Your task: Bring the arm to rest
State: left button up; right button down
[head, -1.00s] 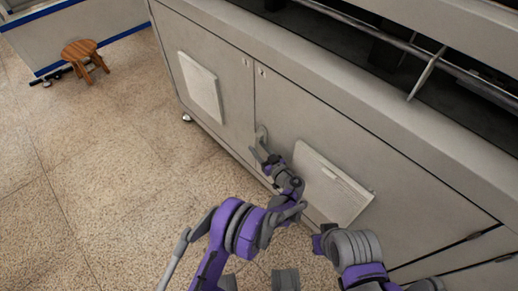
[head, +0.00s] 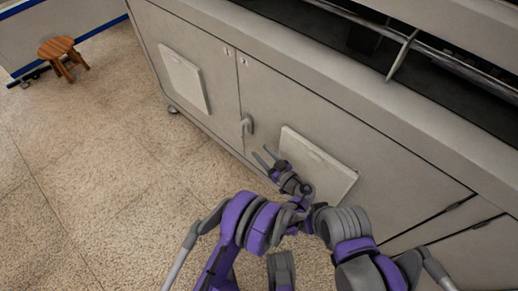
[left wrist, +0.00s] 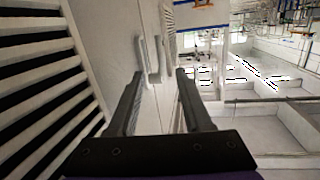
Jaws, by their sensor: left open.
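My left gripper (head: 265,157) is open and empty in front of the pale grey cabinet (head: 215,123). Its two grey fingers are spread and point toward the cabinet front. A grey door handle (head: 247,125) sits just above and left of the fingertips, apart from them in the head view. In the left wrist view the open fingers (left wrist: 160,74) have nothing between them, and two upright handles (left wrist: 147,58) show beyond the tips. My right arm (head: 350,240) is partly in view at the lower right, folded near the left arm. Its gripper cannot be seen.
White louvred panels (head: 184,80) (head: 318,162) stand out from the cabinet doors. The cabinet's top ledge (head: 330,70) runs above the arms. A wooden stool (head: 62,52) stands at the far upper left. The speckled floor (head: 90,160) to the left is clear.

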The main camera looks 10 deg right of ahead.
dwell(0.4)
pick_arm(q)
jog(key=a+r+m+g, duration=0.1)
jog(key=a+r+g, duration=0.25)
jog(key=a, duration=0.45)
jog(key=a+r+m+g, duration=0.1)
jog(key=a+r+g, duration=0.1)
jog(key=a+r, duration=0.45)
jog(key=s+a+r+g+h, duration=0.2)
jog(key=s+a+r+g, duration=0.15)
jog(key=s+a, duration=0.65)
jog(key=s+a+r+m+g+h, duration=0.1)
jog(key=s+a+h, duration=0.15)
jog(key=s, duration=0.75)
jog(key=s+a+m+h, duration=0.2)
jog(key=s+h, duration=0.1)
jog(key=s, duration=0.8)
notch_tip(320, 180, up, 27)
jog(key=w+p, duration=0.2)
jog(key=p, duration=2.1)
jog(key=shift+d+f+t, duration=0.15)
jog(key=shift+t, duration=0.15)
pick_arm(e)
notch_tip(320, 180, up, 26)
jog(key=w+t, duration=0.1)
jog(key=shift+w, duration=0.15)
